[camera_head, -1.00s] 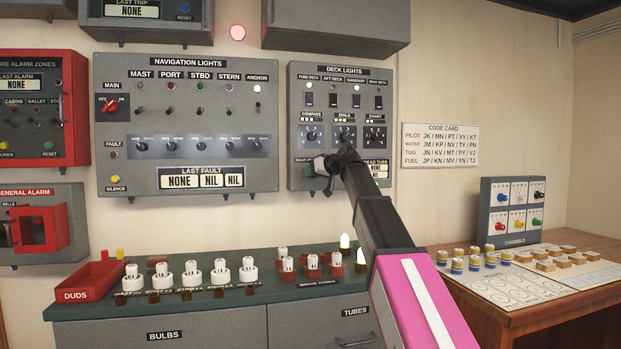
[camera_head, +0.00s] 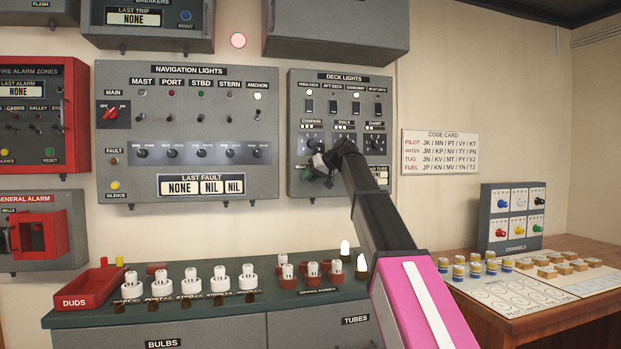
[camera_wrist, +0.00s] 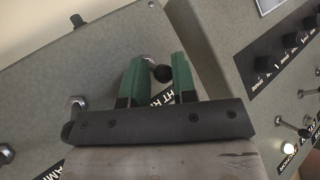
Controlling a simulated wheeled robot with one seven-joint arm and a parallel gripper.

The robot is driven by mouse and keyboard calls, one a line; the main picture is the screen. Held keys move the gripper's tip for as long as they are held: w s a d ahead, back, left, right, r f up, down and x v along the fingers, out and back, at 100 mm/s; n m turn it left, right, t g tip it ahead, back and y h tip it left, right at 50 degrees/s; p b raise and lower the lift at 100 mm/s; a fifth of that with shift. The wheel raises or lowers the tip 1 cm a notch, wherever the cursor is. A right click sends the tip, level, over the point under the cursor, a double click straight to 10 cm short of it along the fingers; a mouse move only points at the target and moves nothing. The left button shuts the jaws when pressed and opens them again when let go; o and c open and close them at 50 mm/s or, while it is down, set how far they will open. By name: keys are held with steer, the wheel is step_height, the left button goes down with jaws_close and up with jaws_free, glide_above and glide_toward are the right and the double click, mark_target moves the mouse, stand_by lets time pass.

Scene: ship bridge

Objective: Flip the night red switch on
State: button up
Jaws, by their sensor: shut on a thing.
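The night red switch (camera_wrist: 162,73) is a small toggle with a black ball tip and a metal collar, on the grey deck lights panel (camera_head: 296,95). In the wrist view it sits between the green fingers of my gripper (camera_wrist: 158,62), and part of its label shows beside it. My gripper is shut on the toggle. In the head view my gripper (camera_head: 318,168) is at the panel's lower left, and it hides the switch and its label. I cannot tell which way the toggle is thrown.
Close above my gripper are the compass, dials and chart knobs (camera_head: 375,141), with rocker switches (camera_head: 356,107) higher up. The navigation lights panel (camera_head: 190,185) is at the left. A counter (camera_head: 205,310) with bulbs lies below.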

steer(key=o, duration=0.8)
steer(key=shift+s+a+r, duration=0.1)
steer(key=shift+s+a, duration=0.15)
steer(key=shift+a, duration=0.15)
steer(key=shift+c, duration=0.2)
steer(key=shift+w+d, duration=0.15)
steer(key=v, duration=1)
steer(key=shift+s+d, duration=0.2)
steer(key=shift+d, duration=0.15)
